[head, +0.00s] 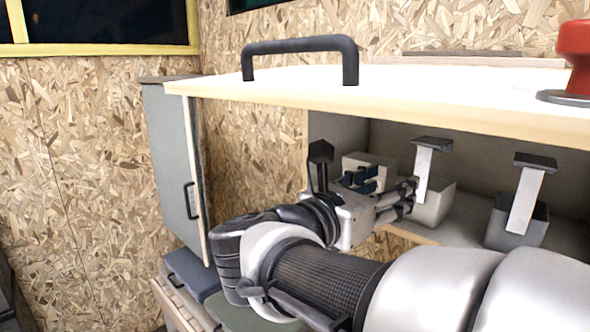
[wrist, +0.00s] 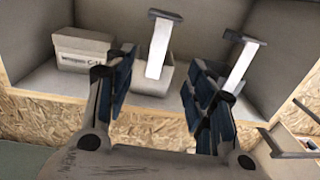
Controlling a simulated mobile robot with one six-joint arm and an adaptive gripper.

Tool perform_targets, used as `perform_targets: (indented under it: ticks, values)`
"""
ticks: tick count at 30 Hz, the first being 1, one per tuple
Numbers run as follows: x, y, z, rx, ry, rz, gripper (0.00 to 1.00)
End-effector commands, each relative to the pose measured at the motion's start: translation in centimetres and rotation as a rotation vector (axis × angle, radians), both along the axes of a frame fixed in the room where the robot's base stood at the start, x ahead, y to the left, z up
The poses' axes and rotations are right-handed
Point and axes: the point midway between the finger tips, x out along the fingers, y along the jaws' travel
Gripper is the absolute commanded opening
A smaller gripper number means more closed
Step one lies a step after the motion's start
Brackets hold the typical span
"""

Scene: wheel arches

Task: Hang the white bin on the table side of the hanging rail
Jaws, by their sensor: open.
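The white bin (head: 433,205) stands in an open shelf compartment. A pale upright strip with a dark hooked top rises from it. In the wrist view the white bin (wrist: 150,78) sits behind and between the two fingers. My gripper (head: 408,196) is open at the compartment's front, its fingertips close to the bin's left side in the head view. In the wrist view my gripper (wrist: 158,68) has its fingers spread wide, with nothing between them. Whether a finger touches the bin, I cannot tell. I cannot make out the hanging rail for certain.
A dark grey bin (head: 515,228) with a similar strip stands to the right. A labelled white box (wrist: 84,50) stands left of the white bin. The wooden top (head: 420,98) with a black handle (head: 300,45) overhangs my gripper. A grey door (head: 170,150) stands at left.

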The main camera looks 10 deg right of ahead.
Motion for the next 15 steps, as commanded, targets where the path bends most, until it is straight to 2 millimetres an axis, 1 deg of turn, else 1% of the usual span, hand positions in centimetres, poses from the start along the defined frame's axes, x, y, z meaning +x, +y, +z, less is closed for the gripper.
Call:
perform_targets:
  ticks: [15]
  values:
    - [3.5, -5.2, 0.2, -0.004, 0.004, -0.002, 0.5]
